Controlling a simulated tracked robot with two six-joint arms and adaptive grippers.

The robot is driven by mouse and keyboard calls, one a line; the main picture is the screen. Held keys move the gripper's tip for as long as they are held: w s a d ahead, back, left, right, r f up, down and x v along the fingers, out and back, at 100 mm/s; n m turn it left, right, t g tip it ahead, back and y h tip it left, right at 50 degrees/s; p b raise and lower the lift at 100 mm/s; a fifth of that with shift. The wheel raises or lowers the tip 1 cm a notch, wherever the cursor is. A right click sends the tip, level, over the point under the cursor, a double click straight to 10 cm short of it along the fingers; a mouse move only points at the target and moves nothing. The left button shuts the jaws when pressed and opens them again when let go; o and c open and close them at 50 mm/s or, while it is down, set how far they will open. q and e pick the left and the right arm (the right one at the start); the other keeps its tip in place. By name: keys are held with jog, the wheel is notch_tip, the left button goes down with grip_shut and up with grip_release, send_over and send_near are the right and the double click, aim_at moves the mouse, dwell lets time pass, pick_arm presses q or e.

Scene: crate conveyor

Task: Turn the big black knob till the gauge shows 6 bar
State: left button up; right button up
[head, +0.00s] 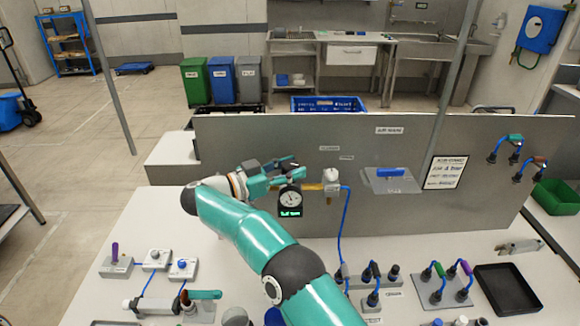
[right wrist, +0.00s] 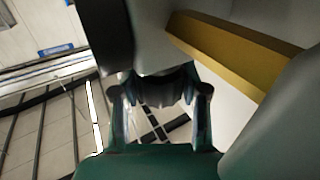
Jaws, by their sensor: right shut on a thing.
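The round white gauge (head: 290,199) sits at the middle of the grey panel, with a small black display lit green below it. The needle and the green text are too small to read. My right gripper (head: 281,173) reaches in beside and above the gauge, shut on the big black knob, which its fingers mostly hide in the head view. In the right wrist view a dark part of the knob (right wrist: 165,85) shows between the two fingers. A brass pipe (head: 314,187) runs right from the gauge. My left gripper is not in view.
A blue hose (head: 342,215) hangs from the fitting right of the gauge. A blue-handled plate (head: 391,180) and a notice (head: 444,172) are on the panel. Small valves and plugs stand on the bench, with a black tray (head: 506,290) at right. The bench middle is partly clear.

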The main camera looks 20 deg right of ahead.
dwell(0.3)
jog(key=o, duration=1.2)
jog(key=shift+c, duration=0.2)
